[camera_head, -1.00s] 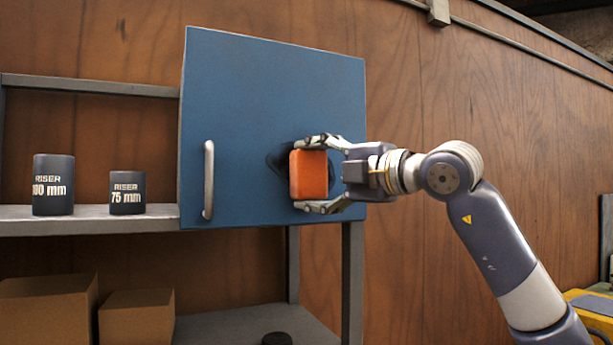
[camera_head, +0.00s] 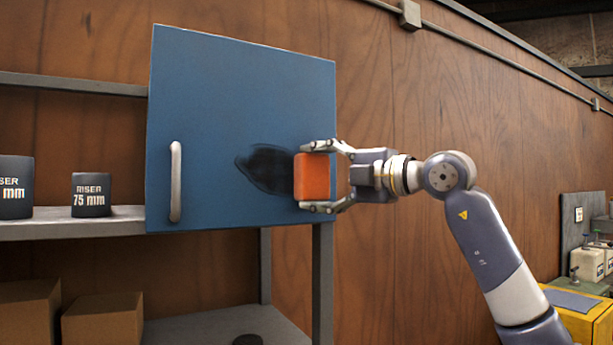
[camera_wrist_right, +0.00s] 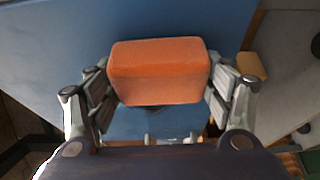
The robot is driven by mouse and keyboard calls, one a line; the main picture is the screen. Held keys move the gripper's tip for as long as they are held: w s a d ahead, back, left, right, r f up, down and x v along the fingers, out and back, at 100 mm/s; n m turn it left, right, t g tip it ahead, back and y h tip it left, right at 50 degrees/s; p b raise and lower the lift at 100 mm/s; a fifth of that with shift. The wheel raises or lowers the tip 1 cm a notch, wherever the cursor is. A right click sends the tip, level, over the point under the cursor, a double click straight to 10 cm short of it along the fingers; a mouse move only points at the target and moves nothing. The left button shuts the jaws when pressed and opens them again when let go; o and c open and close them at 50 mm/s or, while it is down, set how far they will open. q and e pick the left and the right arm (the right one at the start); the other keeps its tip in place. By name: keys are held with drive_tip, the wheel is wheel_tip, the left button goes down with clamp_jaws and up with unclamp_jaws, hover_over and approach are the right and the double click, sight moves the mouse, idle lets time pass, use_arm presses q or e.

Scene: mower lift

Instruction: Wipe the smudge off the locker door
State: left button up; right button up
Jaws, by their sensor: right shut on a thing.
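The blue locker door (camera_head: 215,90) has a vertical handle (camera_head: 175,182) on its left side. A dark smudge (camera_head: 262,168) is on the door's lower right part, and its right end meets the sponge's left edge. My right gripper (camera_head: 318,176) is shut on an orange sponge (camera_head: 312,177), which is at the door's right edge. The right wrist view shows the sponge (camera_wrist_right: 160,72) between the fingers, in front of the blue door (camera_wrist_right: 60,50). Whether the sponge touches the door is hard to tell. My left gripper is not in view.
A shelf (camera_head: 100,229) left of the door holds two dark risers, one marked 75 mm (camera_head: 91,195). Cardboard boxes (camera_head: 103,320) and a dark round thing (camera_head: 247,340) are below. A yellow bench (camera_head: 590,325) with bottles (camera_head: 588,262) stands at the right.

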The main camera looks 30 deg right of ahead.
sight(310, 160)
drive_tip(key=shift+s+a+b, duration=0.15)
drive_tip(key=shift+a+b, duration=0.35)
drive_tip(key=shift+a, duration=3.3)
drive_tip(key=shift+s+a+b, duration=0.1)
drive_tip(key=shift+a+b, duration=0.65)
drive_tip(key=shift+a, duration=2.85)
drive_tip(key=shift+d+r+p, duration=0.1)
drive_tip(key=shift+r+p, duration=0.8)
drive_tip(key=shift+r, duration=0.65)
drive_tip(key=shift+d+f, duration=0.1)
drive_tip(key=shift+d, duration=3.65)
drive_tip(key=shift+w+d, duration=0.2)
drive_tip(key=shift+d, duration=2.3)
drive_tip(key=shift+w+d+p, duration=0.1)
drive_tip(key=shift+d+p, duration=0.4)
drive_tip(key=shift+d, duration=0.7)
drive_tip(key=shift+s+a+b, duration=0.2)
drive_tip(key=shift+a+b, duration=0.35)
drive_tip(key=shift+a, duration=3.4)
drive_tip(key=shift+s+a+b, duration=0.1)
drive_tip(key=shift+a+b, duration=0.6)
drive_tip(key=shift+a, duration=2.9)
